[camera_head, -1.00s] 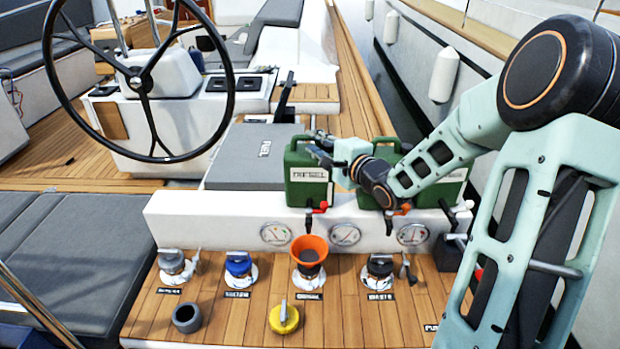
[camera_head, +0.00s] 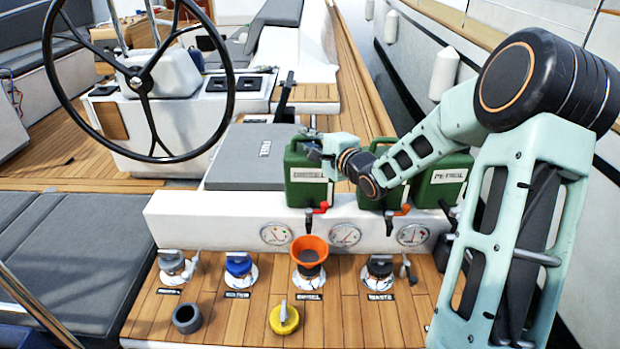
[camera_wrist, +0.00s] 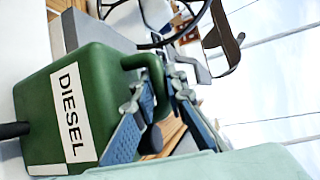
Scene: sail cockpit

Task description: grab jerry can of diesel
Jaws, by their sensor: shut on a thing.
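The green diesel jerry can (camera_head: 308,188) stands upright on the white ledge, leftmost of three green cans. Its label is hard to read in the head view. In the wrist view the can (camera_wrist: 38,105) appears turned sideways, with a white label reading DIESEL. My gripper (camera_head: 314,149) reaches it from the right, at the top of the can. In the wrist view my gripper (camera_wrist: 160,88) is shut on the can's handle, one finger on each side. The can appears to rest on the ledge.
Two more green cans (camera_head: 440,182) stand to the right, the middle one partly behind my arm. An orange funnel (camera_head: 309,249) sits in a deck filler in front. A yellow cap (camera_head: 283,318) and a grey ring (camera_head: 187,318) lie on the teak. The steering wheel (camera_head: 140,80) stands at left.

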